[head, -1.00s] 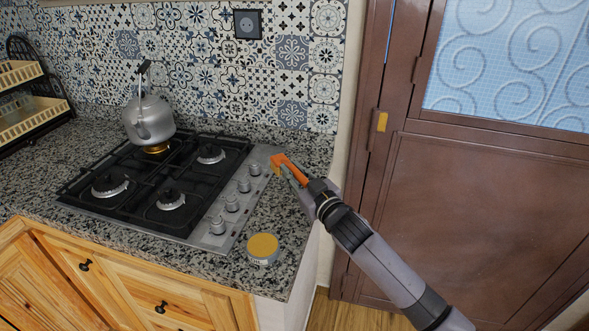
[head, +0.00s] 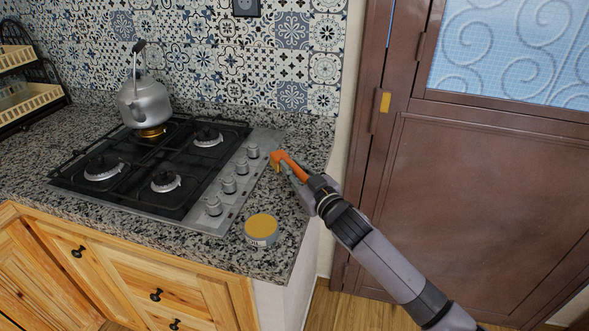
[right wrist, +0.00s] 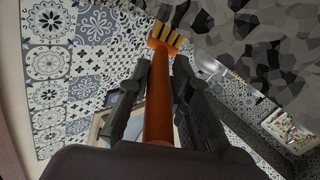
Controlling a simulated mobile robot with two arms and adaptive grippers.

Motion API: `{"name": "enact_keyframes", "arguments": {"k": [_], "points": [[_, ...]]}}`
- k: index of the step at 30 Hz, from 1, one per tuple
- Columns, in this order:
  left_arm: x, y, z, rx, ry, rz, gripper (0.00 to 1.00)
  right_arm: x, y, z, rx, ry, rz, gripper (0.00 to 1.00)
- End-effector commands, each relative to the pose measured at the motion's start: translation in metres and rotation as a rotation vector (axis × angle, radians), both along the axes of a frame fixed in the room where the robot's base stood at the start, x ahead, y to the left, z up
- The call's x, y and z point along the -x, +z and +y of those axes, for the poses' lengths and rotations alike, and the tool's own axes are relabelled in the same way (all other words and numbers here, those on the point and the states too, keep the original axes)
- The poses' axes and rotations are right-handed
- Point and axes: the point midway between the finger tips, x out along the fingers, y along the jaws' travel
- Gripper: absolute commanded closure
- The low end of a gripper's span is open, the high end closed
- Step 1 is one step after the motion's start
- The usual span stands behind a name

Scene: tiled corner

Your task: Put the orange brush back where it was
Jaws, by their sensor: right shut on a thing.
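The orange brush (head: 281,157) is in my right gripper (head: 296,173), above the counter's right part beside the stove knobs. In the right wrist view the brush's orange handle (right wrist: 158,115) runs between the two dark fingers of my right gripper (right wrist: 160,90). Its yellowish bristles (right wrist: 165,36) point away from the gripper. My right gripper is shut on the handle. In the head view I cannot tell how far the brush is above the counter. My left gripper is not in view.
A gas stove (head: 150,178) with a grey kettle (head: 146,101) fills the counter's middle. A round tin with a yellow top (head: 262,229) stands near the front right corner. A black rack (head: 25,85) is at the left, a brown door (head: 480,190) at the right.

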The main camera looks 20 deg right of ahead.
Motion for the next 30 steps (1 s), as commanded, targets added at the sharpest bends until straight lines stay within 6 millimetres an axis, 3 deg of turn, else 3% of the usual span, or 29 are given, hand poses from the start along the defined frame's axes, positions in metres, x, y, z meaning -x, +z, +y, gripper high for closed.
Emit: {"name": "enact_keyframes", "arguments": {"k": [18, 19, 30], "points": [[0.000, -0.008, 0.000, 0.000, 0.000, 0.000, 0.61, 0.000, -0.012, 0.000, 0.000, 0.000, -0.002, 1.00], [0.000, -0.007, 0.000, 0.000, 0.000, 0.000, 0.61, 0.000, -0.011, 0.000, 0.000, 0.000, -0.002, 0.79], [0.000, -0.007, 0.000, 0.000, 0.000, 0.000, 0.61, 0.000, -0.012, 0.000, 0.000, 0.000, 0.000, 0.57]]}}
